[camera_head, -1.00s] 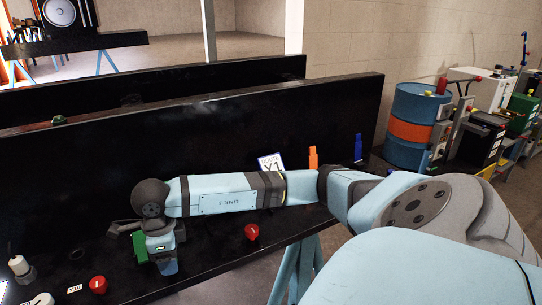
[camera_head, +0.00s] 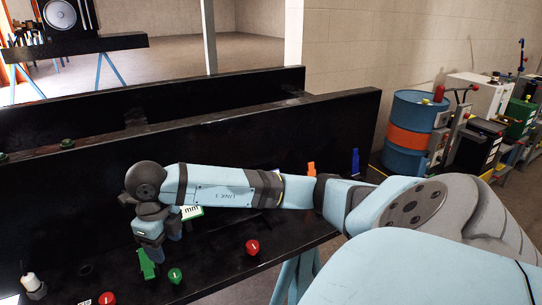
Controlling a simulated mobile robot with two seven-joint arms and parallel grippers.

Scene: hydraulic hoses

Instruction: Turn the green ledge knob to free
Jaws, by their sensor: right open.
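A round green knob (camera_head: 175,275) with a pale mark on top sits on the black bench surface, just in front of my right gripper. My right gripper (camera_head: 160,248) points down above the bench, open, with nothing seen between its fingers. It is behind and slightly left of the green knob and appears apart from it. A longer green piece (camera_head: 147,263) shows right beside the fingertips; I cannot tell whether they touch. My left gripper is not in view.
Red knobs stand to the right (camera_head: 252,247) and front left (camera_head: 107,298). A white-topped fitting (camera_head: 32,284) is at far left. Orange (camera_head: 311,169) and blue (camera_head: 355,161) pieces stand near the black upright panel (camera_head: 250,130). A small green item (camera_head: 67,143) sits on the panel's top edge.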

